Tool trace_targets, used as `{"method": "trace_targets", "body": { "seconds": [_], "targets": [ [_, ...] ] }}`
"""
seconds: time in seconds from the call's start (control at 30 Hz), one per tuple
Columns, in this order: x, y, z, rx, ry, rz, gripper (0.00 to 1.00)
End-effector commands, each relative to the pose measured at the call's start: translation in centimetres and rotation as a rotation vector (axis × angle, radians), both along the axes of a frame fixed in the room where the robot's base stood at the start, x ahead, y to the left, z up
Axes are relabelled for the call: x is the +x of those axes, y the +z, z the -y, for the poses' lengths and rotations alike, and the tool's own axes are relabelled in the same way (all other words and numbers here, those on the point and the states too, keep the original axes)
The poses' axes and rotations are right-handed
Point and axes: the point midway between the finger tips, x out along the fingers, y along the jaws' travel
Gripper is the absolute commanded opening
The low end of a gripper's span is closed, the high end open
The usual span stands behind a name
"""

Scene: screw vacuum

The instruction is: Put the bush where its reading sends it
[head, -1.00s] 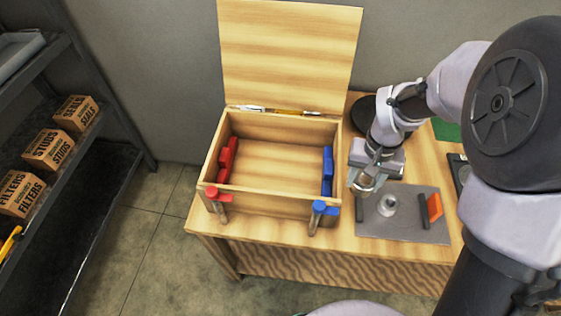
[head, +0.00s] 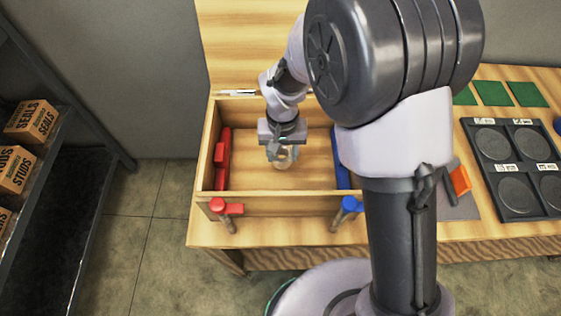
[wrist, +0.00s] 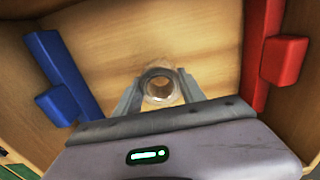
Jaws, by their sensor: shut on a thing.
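The bush (head: 286,159) is a small, pale, ring-shaped piece. My gripper (head: 283,150) is shut on it. In the wrist view the bush (wrist: 159,98) sits between the two fingers, with its hole facing the camera. My gripper is over the inside of an open wooden box (head: 290,206), near its middle. The box has a red bar (head: 222,158) on its left inner wall and a blue bar (head: 341,165) on its right. I cannot tell the bush's exact height above the box floor. No reading is legible.
A red clamp (head: 222,210) and a blue clamp (head: 346,208) are at the box's front. Right of my arm are an orange block (head: 460,181), a dark tray (head: 516,214) with round recesses and green squares (head: 492,93). A shelf with cartons (head: 30,121) stands left.

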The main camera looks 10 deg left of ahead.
Motion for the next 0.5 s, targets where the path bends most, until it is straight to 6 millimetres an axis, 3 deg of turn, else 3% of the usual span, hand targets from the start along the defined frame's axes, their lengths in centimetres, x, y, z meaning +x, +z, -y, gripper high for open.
{"method": "trace_targets", "body": {
  "seconds": [0.03,0.13,0.47,0.5],
  "targets": [
    [-0.1,-1.4,0.0,-0.002,-0.001,-0.003,0.0],
    [-0.1,-3.4,0.0,0.0,-0.001,-0.002,0.0],
    [0.0,-3.5,0.0,0.0,-0.001,0.0,0.0],
    [0.0,-3.6,0.0,0.0,-0.001,0.0,0.49]
  ]
}}
